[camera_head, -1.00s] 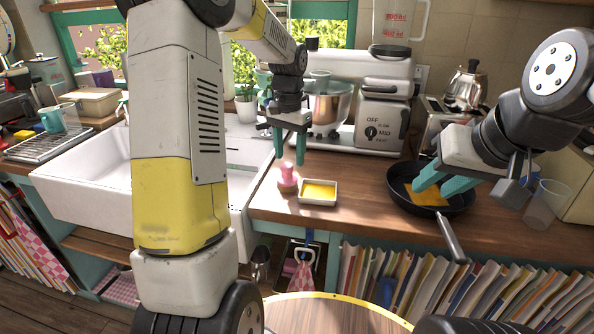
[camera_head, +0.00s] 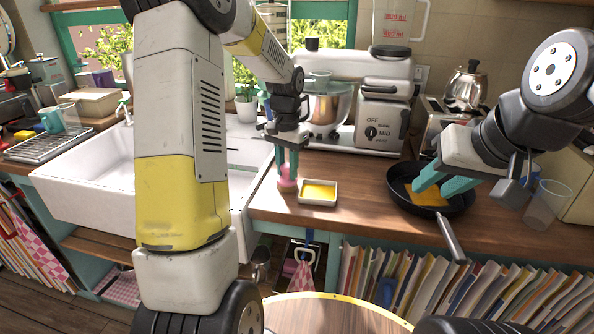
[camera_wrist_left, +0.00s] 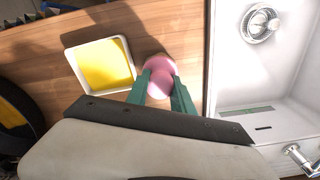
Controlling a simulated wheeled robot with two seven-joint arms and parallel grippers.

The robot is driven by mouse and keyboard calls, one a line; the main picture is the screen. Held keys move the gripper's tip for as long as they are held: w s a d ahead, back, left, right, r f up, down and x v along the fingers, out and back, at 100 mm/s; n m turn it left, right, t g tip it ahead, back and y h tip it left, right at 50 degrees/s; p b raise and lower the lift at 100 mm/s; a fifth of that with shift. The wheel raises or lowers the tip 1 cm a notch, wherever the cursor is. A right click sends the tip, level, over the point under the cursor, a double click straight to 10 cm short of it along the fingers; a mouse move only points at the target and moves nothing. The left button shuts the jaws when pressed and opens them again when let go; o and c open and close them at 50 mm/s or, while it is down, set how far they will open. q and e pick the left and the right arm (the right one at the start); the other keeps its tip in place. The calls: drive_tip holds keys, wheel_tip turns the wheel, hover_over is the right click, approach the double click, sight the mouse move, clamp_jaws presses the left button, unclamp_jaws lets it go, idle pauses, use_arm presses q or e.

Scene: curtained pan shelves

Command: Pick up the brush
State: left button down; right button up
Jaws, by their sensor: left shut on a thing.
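The brush (camera_head: 286,184) has a pink handle and stands on the wooden counter beside the sink. In the left wrist view its pink top (camera_wrist_left: 160,78) shows between the green fingers. My left gripper (camera_head: 288,168) points down over the brush and is shut on its handle. The brush's lower part is largely hidden in the left wrist view. My right gripper (camera_head: 443,190) is over the black pan, with its two green fingers apart near a yellow-orange piece (camera_head: 428,195) in the pan.
A small white dish with yellow contents (camera_head: 318,193) sits just right of the brush. The black pan (camera_head: 463,204) is further right. The white sink (camera_head: 100,190) is to the left, and a mixer (camera_head: 384,118) stands behind. Counter between dish and pan is clear.

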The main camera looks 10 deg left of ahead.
sight(287, 164)
use_arm(q)
drive_tip(key=shift+r, duration=0.15)
drive_tip(key=shift+r, duration=0.6)
wheel_tip(287, 164, up, 2)
drive_tip(key=shift+r, duration=0.2)
drive_tip(key=s+d, duration=0.2)
drive_tip(key=s, duration=0.5)
drive_tip(key=s+d+r, duration=0.1)
drive_tip(key=s+d, duration=0.1)
drive_tip(key=s, duration=0.6)
drive_tip(key=shift+s+d, duration=0.25)
drive_tip(key=c, duration=1.8)
unclamp_jaws()
clamp_jaws()
